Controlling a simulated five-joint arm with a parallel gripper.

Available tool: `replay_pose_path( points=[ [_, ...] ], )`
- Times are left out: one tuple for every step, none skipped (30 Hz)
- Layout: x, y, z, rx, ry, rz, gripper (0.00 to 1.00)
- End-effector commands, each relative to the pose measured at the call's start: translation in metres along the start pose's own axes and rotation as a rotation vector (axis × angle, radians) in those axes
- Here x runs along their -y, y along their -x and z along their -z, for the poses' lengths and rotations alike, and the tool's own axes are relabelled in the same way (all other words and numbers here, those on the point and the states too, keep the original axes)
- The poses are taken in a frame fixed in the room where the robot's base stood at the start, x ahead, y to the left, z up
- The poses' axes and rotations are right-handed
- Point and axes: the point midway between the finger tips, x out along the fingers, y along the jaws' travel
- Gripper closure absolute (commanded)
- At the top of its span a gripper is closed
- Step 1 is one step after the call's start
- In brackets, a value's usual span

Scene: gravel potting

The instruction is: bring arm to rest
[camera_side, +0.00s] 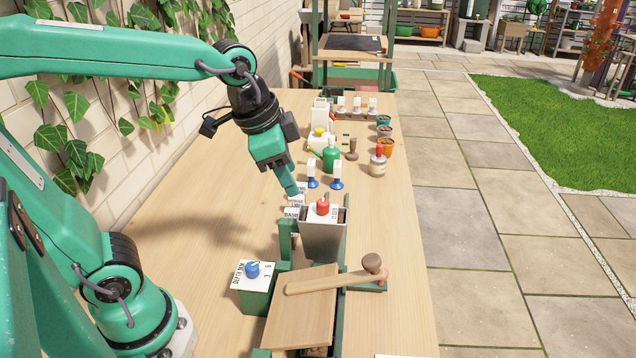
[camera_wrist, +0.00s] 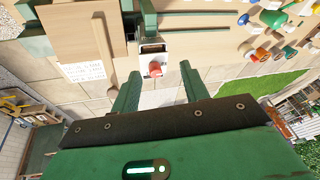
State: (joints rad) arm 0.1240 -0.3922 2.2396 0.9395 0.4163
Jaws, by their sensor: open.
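My gripper (camera_side: 292,190) hangs from my green arm above the bench, just left of and above a grey hopper (camera_side: 322,238). The hopper has a white top with a red knob (camera_side: 323,206). In the wrist view my gripper (camera_wrist: 158,84) shows two green fingers spread apart with nothing between them. The red knob (camera_wrist: 155,69) shows beyond the gap between the fingers. The gripper is not seen touching the hopper.
A green box with a blue knob (camera_side: 252,270), a wooden board (camera_side: 301,308) and a wooden mallet-like tool (camera_side: 335,281) are at the front. Blue-based bottles, a green watering can (camera_side: 330,155), a jar (camera_side: 377,164) and small pots stand farther back. The bench's left side (camera_side: 215,205) is clear.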

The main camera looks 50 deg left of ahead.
Motion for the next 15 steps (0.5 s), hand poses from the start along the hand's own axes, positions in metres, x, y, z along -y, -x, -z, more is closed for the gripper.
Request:
replay_pose_path(
  points=[
    [0.001, 0.005, -0.010, -0.015, 0.057, 0.012, 0.55],
    [0.001, 0.006, -0.016, -0.022, 0.091, 0.018, 0.55],
    [0.000, 0.009, -0.023, -0.032, 0.135, 0.025, 0.55],
    [0.000, 0.010, -0.029, -0.039, 0.169, 0.031, 0.55],
    [0.000, 0.011, -0.034, -0.047, 0.203, 0.036, 0.55],
    [-0.001, 0.013, -0.041, -0.056, 0.246, 0.043, 0.55],
    [-0.001, 0.014, -0.046, -0.064, 0.278, 0.048, 0.55],
    [-0.002, 0.015, -0.051, -0.071, 0.309, 0.052, 0.55],
    [-0.002, 0.015, -0.057, -0.081, 0.348, 0.058, 0.55],
    [-0.003, 0.016, -0.061, -0.088, 0.375, 0.061, 0.55],
    [-0.003, 0.016, -0.065, -0.095, 0.401, 0.065, 0.55],
    [-0.004, 0.016, -0.069, -0.102, 0.431, 0.069, 0.55],
    [-0.004, 0.016, -0.072, -0.107, 0.451, 0.071, 0.55],
    [-0.005, 0.016, -0.075, -0.111, 0.469, 0.073, 0.55],
    [-0.005, 0.016, -0.078, -0.116, 0.488, 0.075, 0.55]
  ],
)
